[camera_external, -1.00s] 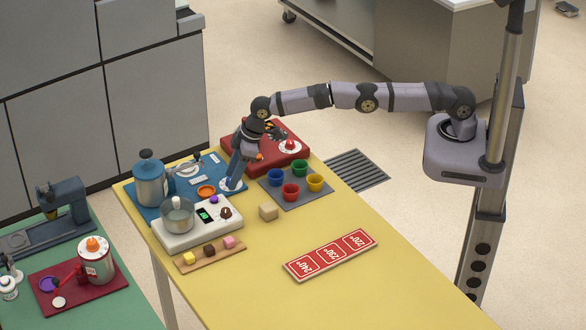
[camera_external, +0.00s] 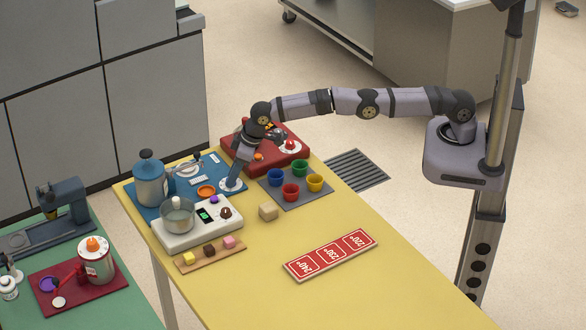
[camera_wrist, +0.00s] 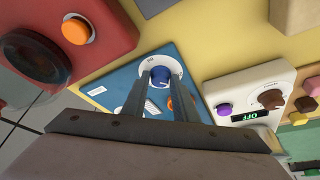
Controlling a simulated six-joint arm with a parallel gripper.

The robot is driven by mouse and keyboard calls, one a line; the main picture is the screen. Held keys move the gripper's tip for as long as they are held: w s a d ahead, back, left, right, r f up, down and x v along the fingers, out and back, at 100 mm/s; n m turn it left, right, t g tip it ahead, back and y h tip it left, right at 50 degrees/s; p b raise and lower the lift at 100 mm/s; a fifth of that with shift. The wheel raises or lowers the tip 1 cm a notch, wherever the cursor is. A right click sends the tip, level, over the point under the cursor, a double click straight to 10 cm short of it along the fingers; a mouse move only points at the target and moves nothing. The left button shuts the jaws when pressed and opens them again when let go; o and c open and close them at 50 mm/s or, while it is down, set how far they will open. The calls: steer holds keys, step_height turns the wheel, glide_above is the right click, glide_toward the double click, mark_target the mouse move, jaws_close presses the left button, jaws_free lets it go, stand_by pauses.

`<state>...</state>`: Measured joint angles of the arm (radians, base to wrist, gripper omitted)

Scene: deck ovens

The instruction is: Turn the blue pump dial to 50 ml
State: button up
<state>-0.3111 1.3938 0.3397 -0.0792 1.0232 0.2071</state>
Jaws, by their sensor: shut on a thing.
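The blue pump dial (camera_wrist: 161,77) is a blue knob on a white round scale (camera_wrist: 146,63) at the edge of a blue board (camera_wrist: 184,57). In the external view the white scale (camera_external: 232,185) shows under my gripper (camera_external: 233,181). In the wrist view my gripper (camera_wrist: 160,76) points down with its two fingers on either side of the knob, shut on it. A pale line shows on the knob. The scale's numbers are too small to read, so I cannot tell the setting. The pump's blue canister (camera_external: 150,184) stands at the board's left.
A red unit (camera_external: 265,150) stands just behind my gripper. Coloured cups sit on a grey mat (camera_external: 307,200) to the right, near a wooden block (camera_external: 268,212). The yellow table's (camera_external: 370,290) near right is clear.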

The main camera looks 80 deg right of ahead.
stand_by(0.3)
steer(key=o, duration=1)
steer(key=shift+r, duration=0.1)
steer(key=shift+b+v, duration=1.45)
steer(key=shift+v, duration=2.1)
